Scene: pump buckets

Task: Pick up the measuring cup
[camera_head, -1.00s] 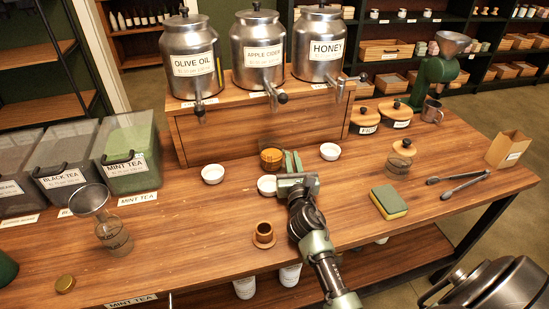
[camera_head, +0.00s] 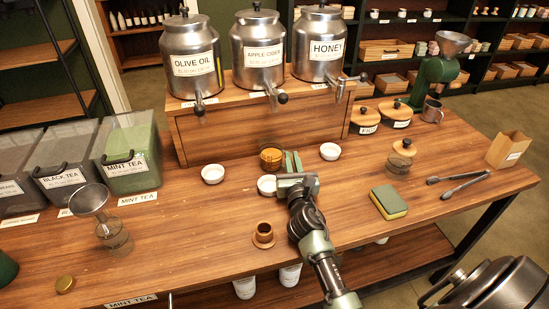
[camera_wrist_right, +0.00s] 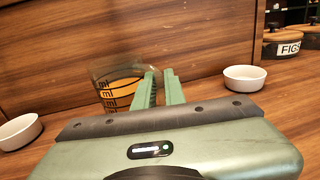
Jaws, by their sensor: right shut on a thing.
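The measuring cup (camera_head: 271,158) is clear glass with amber contents. It stands at the back of the table in front of the wooden dispenser stand. In the right wrist view the cup (camera_wrist_right: 115,90) shows black "ml" marks, just left of the fingers. My right gripper (camera_head: 293,162) reaches away from me, with its two green fingers (camera_wrist_right: 160,88) at the cup's right side. The left finger overlaps the cup's right edge, and the jaws are shut on the cup there. The exact contact is partly hidden. My left gripper is not in view.
White bowls stand left (camera_head: 212,173) and right (camera_head: 330,151) of the cup; another (camera_head: 267,185) is beside the gripper. The wooden stand (camera_head: 255,132) blocks the space behind. A sponge (camera_head: 388,202), tongs (camera_head: 459,178) and a jar (camera_head: 400,158) lie to the right.

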